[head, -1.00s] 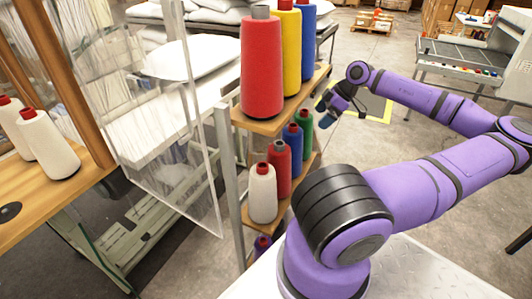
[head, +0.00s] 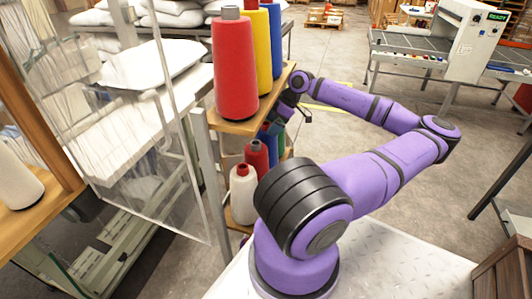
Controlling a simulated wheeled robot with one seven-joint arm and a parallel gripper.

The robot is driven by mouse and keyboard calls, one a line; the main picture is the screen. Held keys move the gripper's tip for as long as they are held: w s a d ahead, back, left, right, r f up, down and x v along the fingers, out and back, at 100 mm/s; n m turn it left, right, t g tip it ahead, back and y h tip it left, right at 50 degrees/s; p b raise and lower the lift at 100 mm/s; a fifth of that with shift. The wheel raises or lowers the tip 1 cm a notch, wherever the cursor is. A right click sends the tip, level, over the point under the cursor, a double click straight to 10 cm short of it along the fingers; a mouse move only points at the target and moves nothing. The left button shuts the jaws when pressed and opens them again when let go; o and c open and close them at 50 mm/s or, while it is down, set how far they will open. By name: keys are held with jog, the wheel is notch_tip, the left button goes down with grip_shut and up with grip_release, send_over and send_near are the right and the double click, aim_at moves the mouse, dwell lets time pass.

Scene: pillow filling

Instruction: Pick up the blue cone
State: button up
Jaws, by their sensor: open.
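A tall blue cone (head: 274,40) stands upright at the back of the top shelf (head: 236,127), behind a yellow cone (head: 256,50) and a red cone (head: 235,70). On the lower shelf, a smaller blue cone (head: 269,143) shows only partly, behind a smaller red cone (head: 257,157). My gripper (head: 291,118) is open, dark and small in the picture. It is beside the rack's right side, just below top-shelf level and close to the lower cones. Its fingertips are partly hidden, and I cannot tell whether it touches a cone.
A white cone (head: 243,187) stands at the front of the lower shelf, and a green cone (head: 279,145) is partly hidden at its back. A clear panel (head: 150,150) stands left of the rack. The floor (head: 335,75) to the right is mostly open.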

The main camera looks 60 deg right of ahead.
jog(key=shift+x, duration=1.05)
jog(key=c, duration=1.7)
